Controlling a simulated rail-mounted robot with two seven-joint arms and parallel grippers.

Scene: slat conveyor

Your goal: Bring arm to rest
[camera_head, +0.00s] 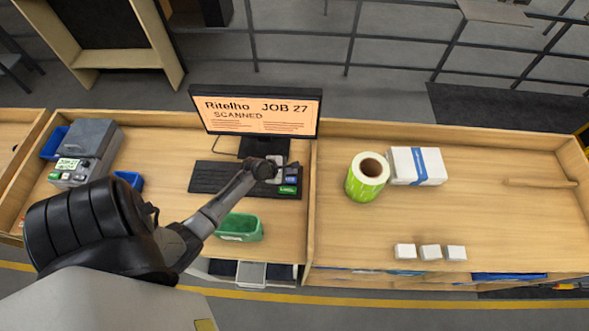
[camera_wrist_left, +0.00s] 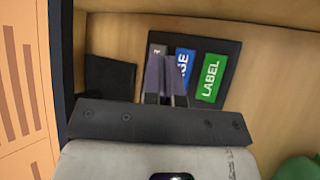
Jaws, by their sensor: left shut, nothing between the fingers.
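My left arm reaches in from the left, and my left gripper (camera_head: 268,168) is over the right end of the keyboard area, at a small black key panel (camera_head: 285,192). In the left wrist view my gripper (camera_wrist_left: 165,72) is shut and empty, its fingers in front of the panel's blue key (camera_wrist_left: 184,62) and close to a grey key. A green key marked LABEL (camera_wrist_left: 210,78) is to the right. I cannot tell whether the fingertips touch the panel. My right gripper is not in view.
A monitor (camera_head: 262,135) reading "SCANNED" stands behind the keyboard (camera_head: 217,178). A green bin (camera_head: 240,227) is near the front edge. A grey printer-like device (camera_head: 92,145) is left. A green label roll (camera_head: 366,178), white box (camera_head: 416,166) and small white boxes (camera_head: 430,252) are right.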

